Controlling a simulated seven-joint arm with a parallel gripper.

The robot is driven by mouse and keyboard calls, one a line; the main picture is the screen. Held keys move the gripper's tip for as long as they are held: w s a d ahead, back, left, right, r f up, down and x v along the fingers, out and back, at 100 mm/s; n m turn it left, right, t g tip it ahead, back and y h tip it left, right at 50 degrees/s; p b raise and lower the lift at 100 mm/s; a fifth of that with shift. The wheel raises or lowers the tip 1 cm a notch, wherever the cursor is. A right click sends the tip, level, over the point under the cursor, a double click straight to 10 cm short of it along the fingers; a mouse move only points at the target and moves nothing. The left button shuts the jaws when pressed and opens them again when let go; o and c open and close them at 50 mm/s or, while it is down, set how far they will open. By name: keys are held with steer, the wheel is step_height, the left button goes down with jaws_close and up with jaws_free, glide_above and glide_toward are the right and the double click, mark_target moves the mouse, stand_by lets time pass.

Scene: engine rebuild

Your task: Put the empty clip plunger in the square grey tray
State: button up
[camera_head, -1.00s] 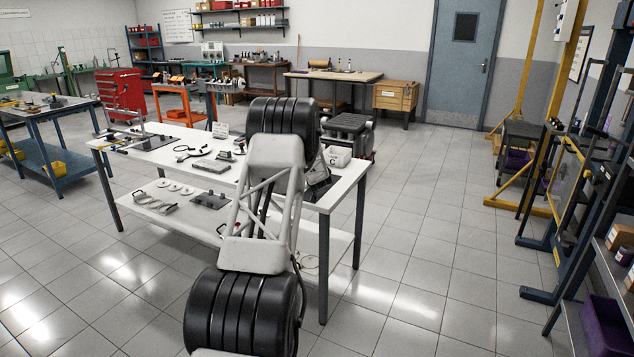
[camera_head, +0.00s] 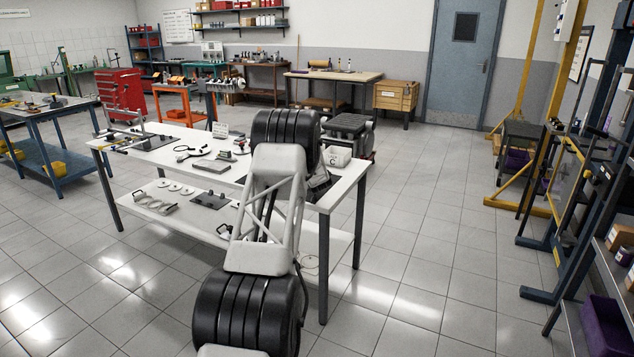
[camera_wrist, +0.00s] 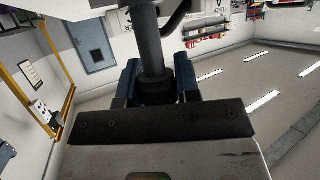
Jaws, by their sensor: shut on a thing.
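My gripper (camera_wrist: 152,88) shows in the wrist view as two blue fingers shut on a dark grey upright rod with a wider black collar at its lower end, probably the clip plunger (camera_wrist: 149,45). In the head view my own arm hides the gripper and what it holds. A flat grey rectangular piece (camera_head: 211,167) lies on the white table; I cannot tell whether it is the square grey tray. No other clear sign of that tray shows.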

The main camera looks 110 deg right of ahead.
steer(key=shift+f, duration=0.75)
steer(key=o, duration=0.9)
steer(key=shift+f, duration=0.15)
steer(key=shift+r, duration=0.2)
steer(key=shift+a, duration=0.1)
steer(key=shift+v, duration=5.9)
steer(key=shift+o, duration=0.3)
steer(key=shift+f, duration=0.1)
